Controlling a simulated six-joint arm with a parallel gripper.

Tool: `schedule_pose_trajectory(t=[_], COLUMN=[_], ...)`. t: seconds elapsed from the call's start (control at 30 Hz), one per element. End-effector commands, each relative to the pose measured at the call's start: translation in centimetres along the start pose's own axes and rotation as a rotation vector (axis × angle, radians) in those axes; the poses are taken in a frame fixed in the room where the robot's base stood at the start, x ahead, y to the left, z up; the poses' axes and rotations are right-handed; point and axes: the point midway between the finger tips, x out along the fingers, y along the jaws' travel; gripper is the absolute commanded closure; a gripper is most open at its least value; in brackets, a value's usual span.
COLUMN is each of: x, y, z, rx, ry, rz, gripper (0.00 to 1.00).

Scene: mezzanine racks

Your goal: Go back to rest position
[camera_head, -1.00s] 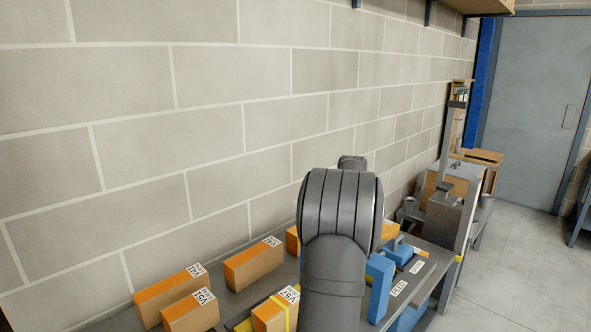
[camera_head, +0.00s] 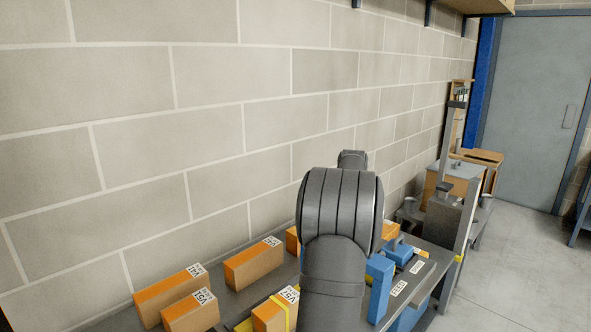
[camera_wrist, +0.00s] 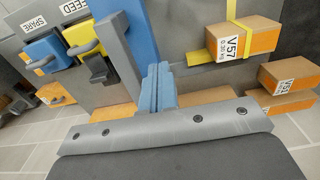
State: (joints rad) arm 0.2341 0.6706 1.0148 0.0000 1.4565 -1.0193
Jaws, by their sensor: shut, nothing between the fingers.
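My gripper (camera_wrist: 158,88) shows in the wrist view as two blue fingers pressed together above the grey bench, with nothing between them. In the head view my arm stands over the bench and hides the gripper. To the right of the fingers in the wrist view lies a carton with a yellow strap (camera_wrist: 243,42), labelled V57. To the left is a grey and blue upright piece (camera_wrist: 118,58). The fingers appear apart from both, though the exact gap is hard to judge.
Several orange-topped cartons (camera_head: 254,265) stand on the bench along the block wall. Blue (camera_wrist: 45,52) and yellow (camera_wrist: 80,36) blocks with dark handles sit near the FEED and SPARE labels. A grey post (camera_head: 447,150) rises at the bench's far end. Open floor (camera_head: 505,265) lies to the right.

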Motion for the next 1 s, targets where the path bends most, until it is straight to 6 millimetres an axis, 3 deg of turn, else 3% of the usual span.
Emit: schedule_pose_trajectory(t=[0.1,0.23,1.0], x=[2.1,2.1,1.9], y=[0.0,1.8,-10.7], z=[0.0,0.0,0.0], rx=[0.0,0.002,-0.002], ry=[-0.001,0.0,0.0], rz=[-0.002,0.001,0.001], gripper=[1.0,1.0,1.0])
